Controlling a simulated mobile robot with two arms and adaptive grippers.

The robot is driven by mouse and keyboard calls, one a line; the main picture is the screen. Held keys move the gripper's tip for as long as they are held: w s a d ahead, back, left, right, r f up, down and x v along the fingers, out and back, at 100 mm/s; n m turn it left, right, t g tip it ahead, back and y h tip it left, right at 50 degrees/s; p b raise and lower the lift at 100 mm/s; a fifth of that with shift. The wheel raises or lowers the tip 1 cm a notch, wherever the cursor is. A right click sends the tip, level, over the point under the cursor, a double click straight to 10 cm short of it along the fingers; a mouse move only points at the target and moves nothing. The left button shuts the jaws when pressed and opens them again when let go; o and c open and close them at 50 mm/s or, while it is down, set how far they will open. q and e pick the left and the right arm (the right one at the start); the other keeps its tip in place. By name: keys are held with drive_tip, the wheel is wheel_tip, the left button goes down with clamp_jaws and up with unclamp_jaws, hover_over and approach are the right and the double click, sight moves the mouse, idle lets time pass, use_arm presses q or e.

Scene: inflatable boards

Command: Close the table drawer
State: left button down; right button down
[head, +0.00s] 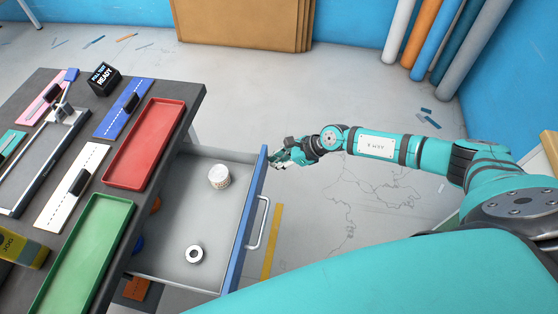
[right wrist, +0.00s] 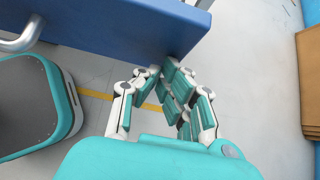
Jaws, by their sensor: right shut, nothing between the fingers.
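The table drawer (head: 175,240) stands open, pulled out to the right from the dark-topped table (head: 75,150). Its blue front (head: 250,226) carries a pale bar handle (head: 259,224). The drawer holds a white cup-like roll (head: 219,177) and a small white ring (head: 194,254). My right gripper (head: 284,158) is shut and empty, just right of the far end of the drawer front. In the right wrist view its fingertips (right wrist: 160,72) are close to the blue front (right wrist: 130,22), with the handle (right wrist: 22,36) at left; I cannot tell if they touch. My left gripper is not in view.
A red tray (head: 146,143), a green tray (head: 88,255) and several tools lie on the table. Cardboard sheets (head: 245,20) and coloured rolls (head: 425,40) lean at the back wall. The floor right of the drawer is open, with a yellow stripe (head: 272,242).

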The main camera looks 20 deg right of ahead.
sight(195, 148)
drive_tip(key=w+a, duration=0.2)
drive_tip(key=a, duration=0.1)
drive_tip(key=w+a, duration=0.3)
drive_tip(key=a, duration=0.1)
drive_tip(key=w+a+b, duration=0.1)
drive_tip(key=w+a, duration=0.1)
drive_tip(key=a, duration=0.2)
drive_tip(key=shift+w, duration=0.15)
drive_tip(key=w+a+b, duration=0.2)
drive_tip(key=a, duration=0.1)
drive_tip(key=w+a+b, duration=0.2)
drive_tip(key=a, duration=0.1)
drive_tip(key=w+a+b, duration=0.2)
drive_tip(key=a, duration=0.1)
drive_tip(key=shift+w+a+f, duration=0.2)
drive_tip(key=shift+w+a, duration=0.05)
drive_tip(key=shift+w, duration=0.05)
drive_tip(key=shift+w+a+r, duration=0.15)
drive_tip(key=shift+w+a, duration=0.2)
drive_tip(key=shift+a, duration=0.1)
drive_tip(key=shift+a+r+b, duration=0.1)
drive_tip(key=shift+b, duration=0.2)
drive_tip(key=shift+a+r, duration=0.1)
